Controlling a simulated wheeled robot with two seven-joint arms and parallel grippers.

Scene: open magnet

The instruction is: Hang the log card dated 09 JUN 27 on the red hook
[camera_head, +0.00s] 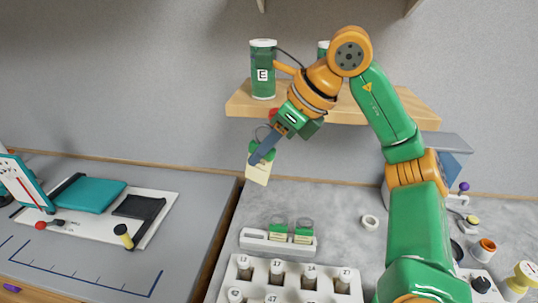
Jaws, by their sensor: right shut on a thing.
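My right gripper (259,157) is shut on a pale log card (257,174) with a green top and a wire loop. It holds the card slightly tilted in the air, below the wooden shelf. The date on it is too small to read. A red spot, seemingly the red hook (273,113), shows at the shelf's front edge, partly hidden by my wrist. The gripper is below and slightly left of it. Two similar green-topped cards (278,232) (303,235) stand in a white holder (255,239) on the grey bench. My left gripper is out of view.
The wooden shelf (239,106) carries a green canister (263,84) marked E and another behind my arm. A white rack (330,296) of numbered vials stands at the front. The left counter holds a teal pad (88,194) on a white board.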

